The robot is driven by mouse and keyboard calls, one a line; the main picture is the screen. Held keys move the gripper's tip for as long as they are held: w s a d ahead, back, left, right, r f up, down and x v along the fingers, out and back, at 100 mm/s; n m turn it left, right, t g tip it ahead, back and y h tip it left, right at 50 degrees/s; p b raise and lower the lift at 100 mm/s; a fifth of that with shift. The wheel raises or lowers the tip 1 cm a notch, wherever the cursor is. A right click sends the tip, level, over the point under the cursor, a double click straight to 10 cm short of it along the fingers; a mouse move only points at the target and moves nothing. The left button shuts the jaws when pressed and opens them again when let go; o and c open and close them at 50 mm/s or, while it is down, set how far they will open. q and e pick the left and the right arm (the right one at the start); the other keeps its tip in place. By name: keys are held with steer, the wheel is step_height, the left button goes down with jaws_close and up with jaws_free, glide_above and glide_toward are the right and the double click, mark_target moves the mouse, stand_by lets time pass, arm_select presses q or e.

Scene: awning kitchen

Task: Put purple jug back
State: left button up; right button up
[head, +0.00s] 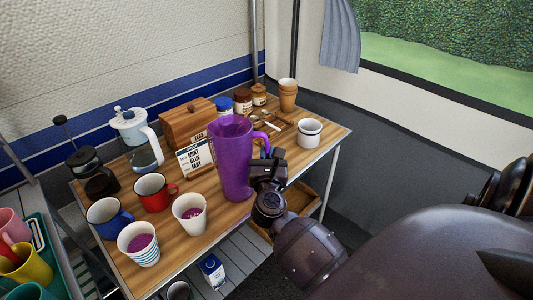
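The tall, see-through purple jug (232,165) is upright over the front right part of the wooden table (185,245). I cannot tell whether its base touches the tabletop. My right gripper (264,160) is at the jug's right side, at its handle, and appears shut on it. The fingers are mostly hidden and the lower handle disappears behind the gripper. A white cup (190,214) and a blue-striped cup (139,244), both with purple contents, stand left of the jug. My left gripper is not in view.
A red mug (154,193), blue mug (108,218), French press (93,180), glass coffee pot (140,140), tea sign (195,159) and wooden box (187,123) crowd the left and back. A white mug (309,134) stands right. Some tabletop right of the jug is bare.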

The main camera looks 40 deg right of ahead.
steer(key=o, duration=0.5)
steer(key=shift+c, duration=0.2)
